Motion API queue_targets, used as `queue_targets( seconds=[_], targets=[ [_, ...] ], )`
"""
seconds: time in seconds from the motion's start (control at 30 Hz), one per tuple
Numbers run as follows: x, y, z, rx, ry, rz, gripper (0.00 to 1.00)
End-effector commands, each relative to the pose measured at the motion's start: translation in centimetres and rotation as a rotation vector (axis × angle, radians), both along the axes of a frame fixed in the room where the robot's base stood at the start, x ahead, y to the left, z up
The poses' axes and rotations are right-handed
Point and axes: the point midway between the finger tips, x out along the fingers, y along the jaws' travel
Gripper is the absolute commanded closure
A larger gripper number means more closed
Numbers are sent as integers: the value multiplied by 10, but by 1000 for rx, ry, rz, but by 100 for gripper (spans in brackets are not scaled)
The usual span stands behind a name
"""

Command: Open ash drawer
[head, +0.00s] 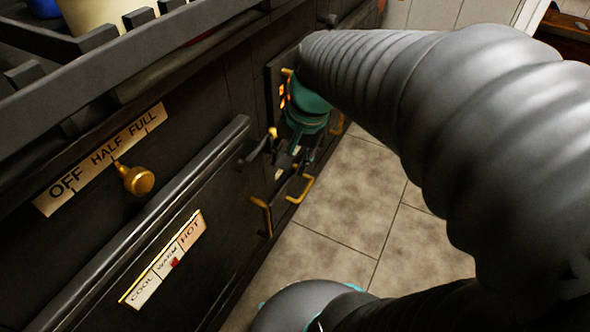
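The black stove (205,135) runs along the left of the head view. Low on its front, towards the far end, brass bar handles (303,190) stick out near the floor. I cannot tell clearly which one belongs to the ash drawer, and the drawer's own front is mostly hidden or too dark to make out. My gripper (283,174), below a teal wrist, points down just above and beside these handles. Its fingers are small and dark here. I cannot tell whether they touch a handle or whether they are open or shut.
A firebox door with glowing slots (282,96) is behind my wrist. A long oven rail (160,215) and a brass knob (137,179) stick out on the nearer stove front. The tiled floor (335,215) right of the stove is clear where visible; my arm covers much of the right.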

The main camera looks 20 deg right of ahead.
Motion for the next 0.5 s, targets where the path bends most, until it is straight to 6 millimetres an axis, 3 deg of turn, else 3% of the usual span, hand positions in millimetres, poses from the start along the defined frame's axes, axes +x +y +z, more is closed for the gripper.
queue_targets(
  seconds=[0.1, 0.5],
  targets=[
    [24, -14, -22, 107, 115, -201, 59],
    [90, -59, -88, 416, 461, -798, 59]
  ],
)
